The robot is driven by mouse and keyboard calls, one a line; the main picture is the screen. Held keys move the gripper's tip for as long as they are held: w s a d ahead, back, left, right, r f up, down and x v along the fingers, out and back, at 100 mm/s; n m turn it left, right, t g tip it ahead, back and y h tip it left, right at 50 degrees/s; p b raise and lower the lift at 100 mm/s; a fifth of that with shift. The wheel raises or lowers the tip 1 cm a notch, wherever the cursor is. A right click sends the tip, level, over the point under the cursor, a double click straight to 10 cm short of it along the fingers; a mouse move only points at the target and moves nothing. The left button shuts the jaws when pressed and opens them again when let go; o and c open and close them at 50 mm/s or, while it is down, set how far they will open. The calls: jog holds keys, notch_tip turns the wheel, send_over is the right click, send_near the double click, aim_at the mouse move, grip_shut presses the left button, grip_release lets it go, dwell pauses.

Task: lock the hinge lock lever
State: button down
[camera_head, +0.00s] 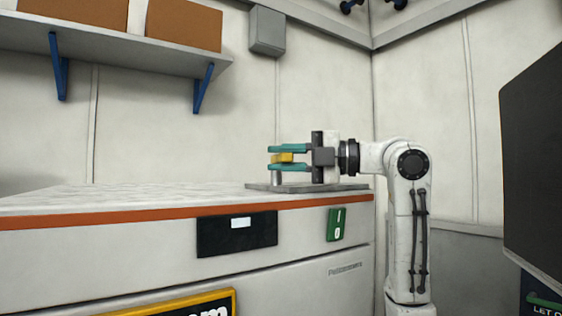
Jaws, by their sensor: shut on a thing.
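The hinge lock lever appears as a small yellow piece (283,157) on a short grey post (276,177). The post rises from a flat grey plate (262,187) at the right end of the counter. My gripper (286,157) comes in from the right with its two teal fingers one above the other. The fingers are shut on the yellow lever, one above it and one below. Part of the lever is hidden between the fingers, and its exact angle is hard to tell.
The white counter (120,198) with an orange front edge is clear to the left. A shelf (110,45) with brown boxes hangs above left. A grey wall box (267,31) is above the gripper. A dark panel (535,165) stands at the right.

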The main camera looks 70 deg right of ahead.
jog(key=shift+f, duration=0.1)
jog(key=c, duration=1)
grip_release()
jog(key=shift+c, duration=0.2)
jog(key=shift+s, duration=0.1)
jog(key=b+v, duration=0.3)
jog(key=v, duration=0.7)
jog(key=shift+s, duration=0.3)
jog(key=shift+d, duration=0.1)
jog(key=shift+c, duration=0.2)
